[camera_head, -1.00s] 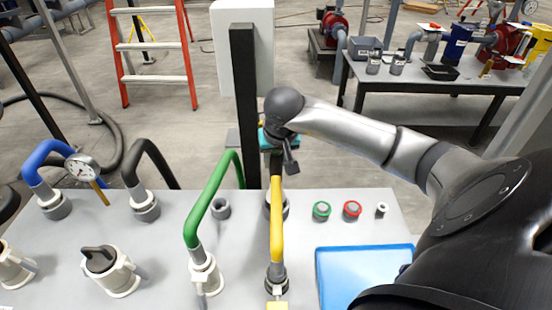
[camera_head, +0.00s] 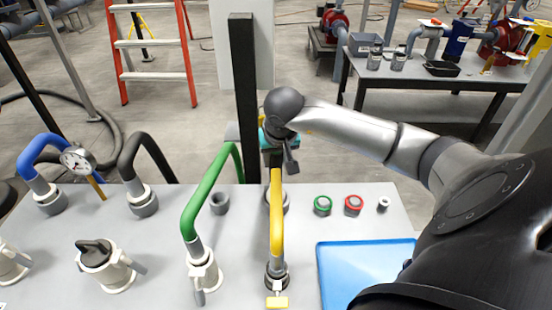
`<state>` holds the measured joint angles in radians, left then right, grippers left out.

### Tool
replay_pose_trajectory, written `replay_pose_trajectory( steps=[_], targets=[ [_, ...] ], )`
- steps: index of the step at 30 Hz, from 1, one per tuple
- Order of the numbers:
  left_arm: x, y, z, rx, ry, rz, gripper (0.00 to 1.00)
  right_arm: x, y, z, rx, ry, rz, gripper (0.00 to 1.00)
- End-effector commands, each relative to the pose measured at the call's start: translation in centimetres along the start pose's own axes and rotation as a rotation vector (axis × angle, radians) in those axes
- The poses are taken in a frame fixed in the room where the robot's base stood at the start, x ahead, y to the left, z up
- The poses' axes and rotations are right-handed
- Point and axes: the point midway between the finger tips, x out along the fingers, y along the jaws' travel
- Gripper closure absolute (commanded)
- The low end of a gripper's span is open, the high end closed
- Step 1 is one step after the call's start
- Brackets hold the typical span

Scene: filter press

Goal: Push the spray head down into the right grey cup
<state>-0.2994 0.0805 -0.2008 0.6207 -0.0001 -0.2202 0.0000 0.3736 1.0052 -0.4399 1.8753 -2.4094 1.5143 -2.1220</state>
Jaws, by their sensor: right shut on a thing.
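My right gripper (camera_head: 277,152) is at the end of the arm from the right, just above the far end of the yellow pipe (camera_head: 276,215). It is shut on the spray head, which is mostly hidden by the gripper and pipe; only a dark part shows below the fingers. The right grey cup (camera_head: 285,201) stands on the grey table behind the yellow pipe, partly covered by it. The held part appears above this cup; whether they touch cannot be told. The left grey cup (camera_head: 219,203) stands beside the green pipe (camera_head: 210,190). My left gripper is not in view.
A black post (camera_head: 244,100) rises behind the table's far edge, close to the gripper. Green (camera_head: 322,205) and red (camera_head: 353,205) buttons and a blue tray (camera_head: 365,270) lie right. Blue (camera_head: 42,150) and black (camera_head: 140,155) pipes and a capped valve (camera_head: 100,265) stand left.

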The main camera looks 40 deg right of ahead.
Motion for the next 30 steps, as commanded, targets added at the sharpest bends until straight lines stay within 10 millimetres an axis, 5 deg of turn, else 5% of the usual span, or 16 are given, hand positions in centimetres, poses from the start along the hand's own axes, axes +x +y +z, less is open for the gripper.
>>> replay_pose_trajectory(
  steps=[30],
  targets=[
    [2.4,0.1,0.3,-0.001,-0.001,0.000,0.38,2.4,0.0,0.9,0.001,0.002,0.000,1.00]
  ],
)
